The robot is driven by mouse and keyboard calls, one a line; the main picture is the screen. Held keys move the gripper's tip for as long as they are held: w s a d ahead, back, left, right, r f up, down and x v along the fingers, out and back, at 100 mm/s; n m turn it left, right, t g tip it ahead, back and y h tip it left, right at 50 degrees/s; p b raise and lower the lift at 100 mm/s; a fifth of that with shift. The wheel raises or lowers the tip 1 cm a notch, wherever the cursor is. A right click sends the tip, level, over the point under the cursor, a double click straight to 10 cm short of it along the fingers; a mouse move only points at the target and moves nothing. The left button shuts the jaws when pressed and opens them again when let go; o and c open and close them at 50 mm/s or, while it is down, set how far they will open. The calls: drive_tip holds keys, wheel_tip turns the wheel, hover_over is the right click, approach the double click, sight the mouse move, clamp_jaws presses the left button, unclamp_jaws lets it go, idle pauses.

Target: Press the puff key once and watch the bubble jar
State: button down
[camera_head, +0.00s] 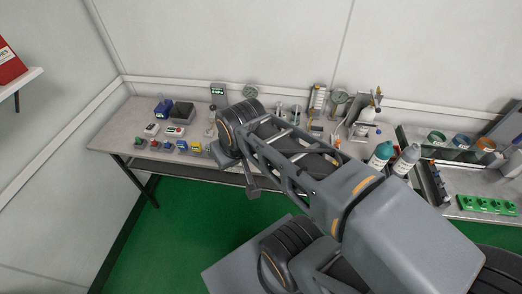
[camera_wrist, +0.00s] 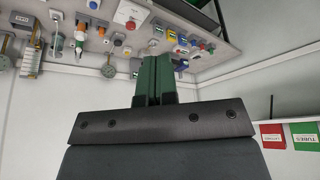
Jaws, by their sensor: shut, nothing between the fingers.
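My gripper (camera_wrist: 154,80) has its two green fingers together, with nothing between them. In the wrist view the fingers point at the bench and overlap its edge; I cannot tell any contact. In the head view my arm hides the middle of the bench, and I cannot make out the fingers there. Several small coloured key boxes, one of them yellow (camera_head: 196,147), line the front left of the bench. I cannot tell which is the puff key. I cannot pick out the bubble jar with certainty in either view.
The grey bench (camera_head: 118,125) runs along the wall. A blue device (camera_head: 163,108) and a black box (camera_head: 183,111) stand at its back left. A teal-capped bottle (camera_head: 381,154) and a green rack (camera_head: 486,204) are to the right.

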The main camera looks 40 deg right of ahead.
drive_tip(key=w+d+f+m+y+b, duration=0.3)
drive_tip(key=w+d+f+m+b, duration=0.4)
drive_tip(key=w+f+m, duration=0.35)
drive_tip(key=w+d+f+m+t+b, duration=0.1)
drive_tip(key=w+d+f+m+b, duration=0.1)
drive_tip(key=d+f+m, duration=0.3)
drive_tip(key=w+d+f+m+t+y+b, duration=0.1)
drive_tip(key=w+d+f+m+t+b, duration=0.1)
drive_tip(key=d, duration=0.9)
wheel_tip(320, 180, down, 4)
drive_tip(key=w+m+b, duration=0.1)
drive_tip(key=w+m, duration=0.1)
drive_tip(key=m, duration=0.2)
drive_tip(key=shift+w+r+t, duration=0.15)
drive_tip(key=shift+w+t, duration=0.15)
drive_tip(key=shift+w, duration=0.05)
drive_tip(key=shift+a, duration=0.1)
wheel_tip(320, 180, down, 9)
drive_tip(key=b, duration=0.7)
drive_tip(key=shift+r, duration=0.1)
drive_tip(key=shift+f, duration=0.2)
drive_tip(key=shift+f+b, duration=0.25)
drive_tip(key=shift+b, duration=0.25)
